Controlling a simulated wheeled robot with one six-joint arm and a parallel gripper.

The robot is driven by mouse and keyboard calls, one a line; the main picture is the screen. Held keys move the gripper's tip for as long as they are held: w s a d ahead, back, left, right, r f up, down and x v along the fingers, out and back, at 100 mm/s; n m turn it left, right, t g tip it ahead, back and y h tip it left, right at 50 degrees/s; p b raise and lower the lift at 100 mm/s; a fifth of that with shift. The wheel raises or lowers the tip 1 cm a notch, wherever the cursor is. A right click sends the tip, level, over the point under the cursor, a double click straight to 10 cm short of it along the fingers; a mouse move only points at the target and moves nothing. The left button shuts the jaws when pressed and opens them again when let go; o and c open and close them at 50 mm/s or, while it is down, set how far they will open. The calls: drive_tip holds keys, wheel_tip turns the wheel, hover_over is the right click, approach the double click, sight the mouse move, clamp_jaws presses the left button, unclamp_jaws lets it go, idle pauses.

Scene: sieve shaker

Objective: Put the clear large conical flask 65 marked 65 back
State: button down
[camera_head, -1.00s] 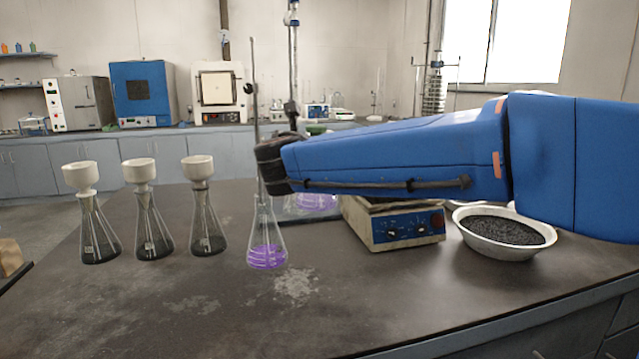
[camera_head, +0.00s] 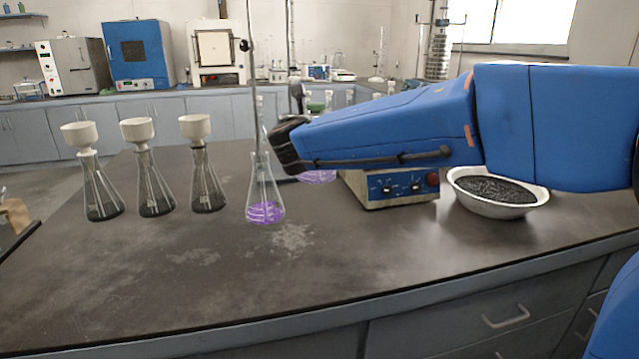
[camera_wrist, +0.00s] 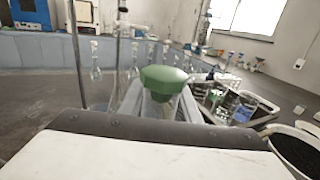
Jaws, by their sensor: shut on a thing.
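In the wrist view a green faceted stopper (camera_wrist: 164,78) sits on a clear glass neck between the grey fingers of my gripper (camera_wrist: 163,108). The gripper is shut on this stoppered flask. Its lower body is hidden by my wrist, and no mark 65 is readable. In the head view my blue arm ends in a dark wrist above the bench, and my fingers are hidden behind it. A bit of green (camera_head: 317,106) shows just above the arm; I cannot tell for sure that it is the same stopper.
A conical flask with purple liquid (camera_head: 265,205) stands left of my wrist, beside a thin stand rod. Three dark-filled flasks with white funnels (camera_head: 154,195) stand farther left. A hotplate (camera_head: 395,187) and bowl of black grains (camera_head: 495,198) lie right. The front bench (camera_head: 200,290) is clear.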

drive_tip(key=shift+f, duration=4.75)
drive_tip(key=c, duration=1.3)
unclamp_jaws()
drive_tip(key=shift+f, duration=0.15)
drive_tip(key=shift+c, duration=0.2)
drive_tip(key=shift+s+a, duration=0.1)
drive_tip(key=shift+s, duration=0.15)
drive_tip(key=s+a, duration=0.1)
drive_tip(key=s, duration=1)
drive_tip(key=shift+s, duration=0.2)
drive_tip(key=shift+s+a, duration=0.1)
